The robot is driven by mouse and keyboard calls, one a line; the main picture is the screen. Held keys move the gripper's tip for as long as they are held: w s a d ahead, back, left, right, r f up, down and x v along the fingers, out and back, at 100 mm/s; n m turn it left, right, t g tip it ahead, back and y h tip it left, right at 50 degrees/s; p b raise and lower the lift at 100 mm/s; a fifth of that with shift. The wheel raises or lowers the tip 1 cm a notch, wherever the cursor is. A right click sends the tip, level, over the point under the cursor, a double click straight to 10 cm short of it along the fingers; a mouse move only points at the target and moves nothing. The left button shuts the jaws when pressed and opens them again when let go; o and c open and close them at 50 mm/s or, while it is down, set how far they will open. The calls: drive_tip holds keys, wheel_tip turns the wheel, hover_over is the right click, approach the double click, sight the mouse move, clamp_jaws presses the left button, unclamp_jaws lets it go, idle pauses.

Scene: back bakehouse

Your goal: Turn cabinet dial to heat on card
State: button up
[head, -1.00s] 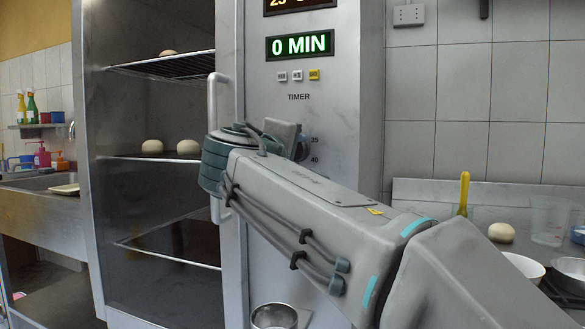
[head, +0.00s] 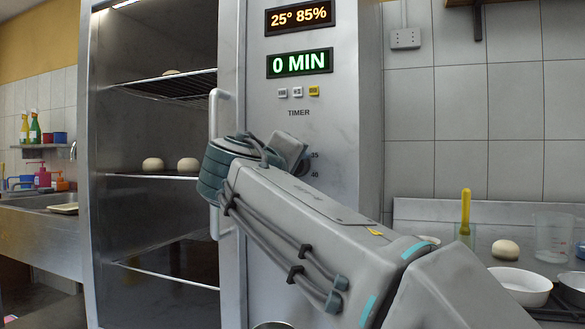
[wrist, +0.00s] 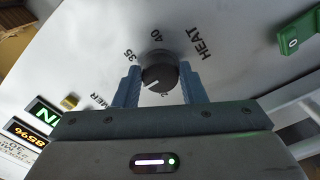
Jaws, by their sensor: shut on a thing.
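The cabinet dial (wrist: 159,70), a round dark knob with a white pointer line, is on the steel panel in the wrist view. The printed numbers 35 and 40 and the word HEAT stand around it. Its pointer is toward the lower left of the picture, away from 35 and 40. My gripper (wrist: 160,82) has one finger on each side of the dial and is shut on it. The upper display (head: 299,16) reads 25° 85%.
The timer display (head: 300,62) reads 0 MIN, with small buttons below. A vertical door handle (head: 214,120) is left of my arm. A green switch (wrist: 292,42) marked 0 is on the panel. Dough balls (head: 187,165) sit on cabinet shelves; bowls (head: 520,288) are at right.

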drive_tip(key=o, duration=1)
drive_tip(key=p+v, duration=0.2)
drive_tip(key=v, duration=1.1)
drive_tip(key=shift+s+a, duration=0.1)
drive_tip(key=shift+s, duration=0.25)
drive_tip(key=shift+p, duration=0.35)
